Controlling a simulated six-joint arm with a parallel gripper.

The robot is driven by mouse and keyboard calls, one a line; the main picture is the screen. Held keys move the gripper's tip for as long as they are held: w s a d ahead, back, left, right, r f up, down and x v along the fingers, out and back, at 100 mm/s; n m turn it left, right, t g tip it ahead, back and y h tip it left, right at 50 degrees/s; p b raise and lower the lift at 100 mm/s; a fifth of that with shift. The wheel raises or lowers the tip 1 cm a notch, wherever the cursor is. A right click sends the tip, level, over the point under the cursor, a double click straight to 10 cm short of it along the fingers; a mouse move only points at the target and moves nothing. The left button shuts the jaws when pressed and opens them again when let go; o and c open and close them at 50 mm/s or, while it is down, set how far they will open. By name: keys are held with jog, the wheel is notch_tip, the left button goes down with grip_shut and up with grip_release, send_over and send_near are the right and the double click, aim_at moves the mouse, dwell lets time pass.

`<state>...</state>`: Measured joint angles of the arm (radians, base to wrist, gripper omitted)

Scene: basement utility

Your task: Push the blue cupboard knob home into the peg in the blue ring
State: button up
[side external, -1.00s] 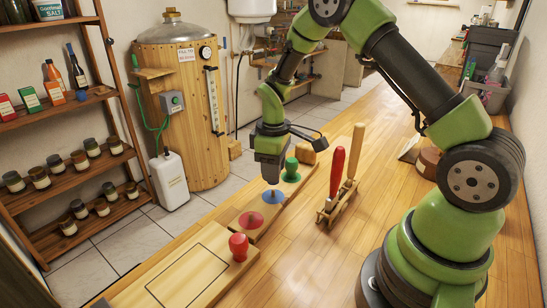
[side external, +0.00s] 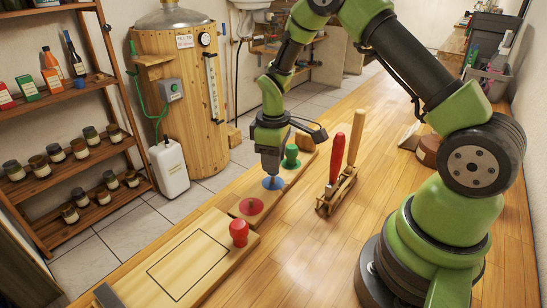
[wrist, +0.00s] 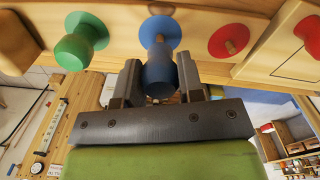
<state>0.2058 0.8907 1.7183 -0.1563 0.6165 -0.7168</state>
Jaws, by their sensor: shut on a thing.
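My gripper (wrist: 157,85) is shut on the blue knob (wrist: 158,68), with one finger on each side of it. In the wrist view the knob's far end is in front of the blue ring (wrist: 172,27) on the wooden board. In the side view my gripper (side external: 271,172) is upright just above the blue ring (side external: 275,184). The knob is mostly hidden there by the fingers.
The green knob (side external: 291,153) stands on its green ring beyond. The red ring (wrist: 232,41) has a bare peg, and the red knob (side external: 239,232) stands on the nearer board (side external: 212,280). A rack (side external: 332,196) with red-handled and wooden-handled tools is to the right.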

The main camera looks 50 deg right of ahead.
aim_at(273, 176)
dwell(0.4)
jog(key=shift+f, duration=1.55)
jog(key=o, duration=1)
notch_tip(273, 176, up, 10)
jog(key=shift+r, duration=0.1)
